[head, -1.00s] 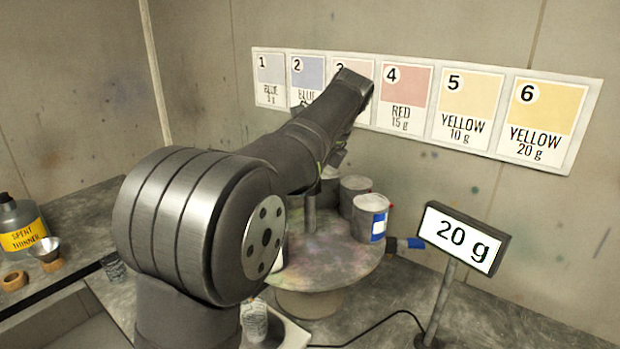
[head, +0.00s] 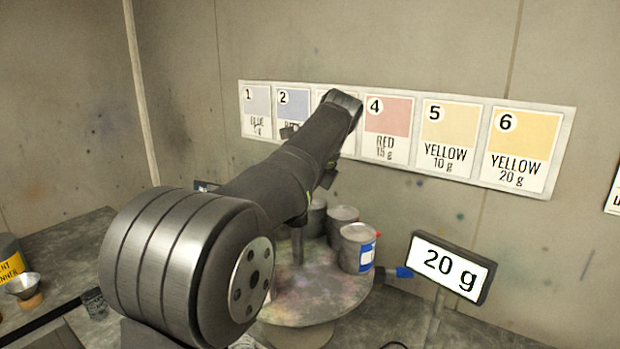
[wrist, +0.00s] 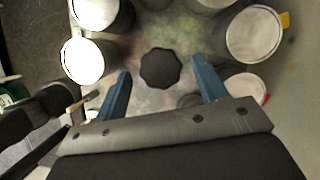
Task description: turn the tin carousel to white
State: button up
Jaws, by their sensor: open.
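The tin carousel (head: 320,300) is a round, paint-stained turntable with open tins around a central post. A tin with a blue label (head: 357,248) stands at its right edge, with more grey tins behind it. In the wrist view my gripper (wrist: 160,75) is open, its two blue fingers apart on either side of the dark central knob (wrist: 161,68). I cannot tell whether they touch it. A tin with a yellow tab (wrist: 253,35) is at right, one with a red mark (wrist: 245,90) below it, and a white-filled tin (wrist: 83,61) at left. My arm hides the gripper in the head view.
A display reading 20 g (head: 450,265) stands right of the carousel. Numbered colour cards (head: 450,138) hang on the back wall. A thinner container (head: 10,262) and a funnel (head: 23,284) are at left. A blue-ended object (head: 403,273) lies by the turntable.

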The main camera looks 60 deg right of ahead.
jog(key=v, duration=0.9)
jog(key=shift+r, duration=0.2)
jog(key=shift+s+f, duration=0.1)
send_over(294, 241)
jog(key=d, duration=0.1)
notch_tip(294, 241, down, 11)
jog(key=shift+d, duration=0.15)
dwell(0.4)
